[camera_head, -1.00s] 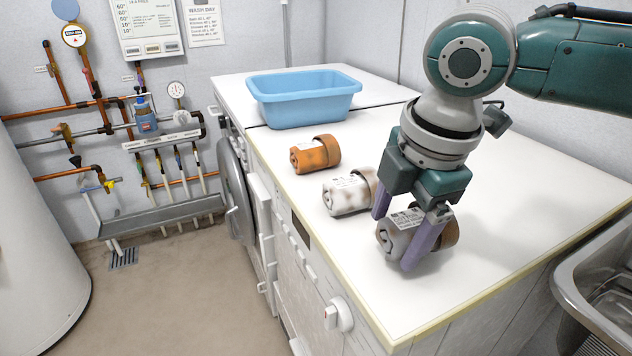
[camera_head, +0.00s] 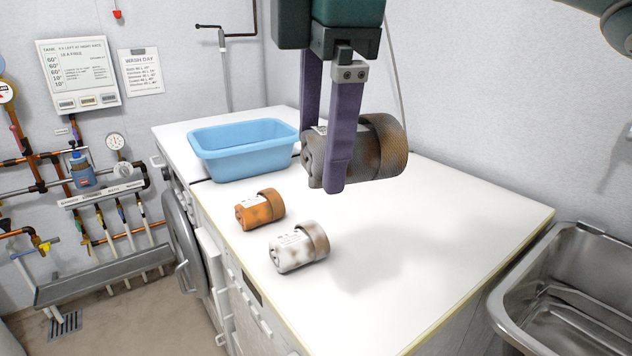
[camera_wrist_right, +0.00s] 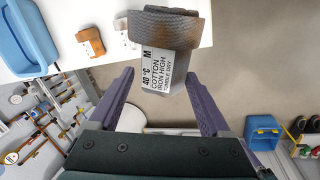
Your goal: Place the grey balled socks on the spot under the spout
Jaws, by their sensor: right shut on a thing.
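The grey balled socks (camera_head: 385,148), with brownish patches, a ribbed cuff and a white label, are held above the white worktop (camera_head: 440,215). My right gripper (camera_head: 322,178) is shut on them, and their shadow falls on the worktop below. In the right wrist view the socks (camera_wrist_right: 160,35) lie between the purple fingers (camera_wrist_right: 158,74), with the label facing the camera. A steel basin (camera_head: 560,290) is at the right edge. The spout and the spot under it are not clearly visible. My left gripper is out of view.
An orange sock ball (camera_head: 260,208) and a white sock ball (camera_head: 299,247) lie on the worktop, near its left edge. A blue tub (camera_head: 240,160) stands at the back left. The worktop's right part is clear. In the wrist view a blue step stool (camera_wrist_right: 264,130) stands on the floor.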

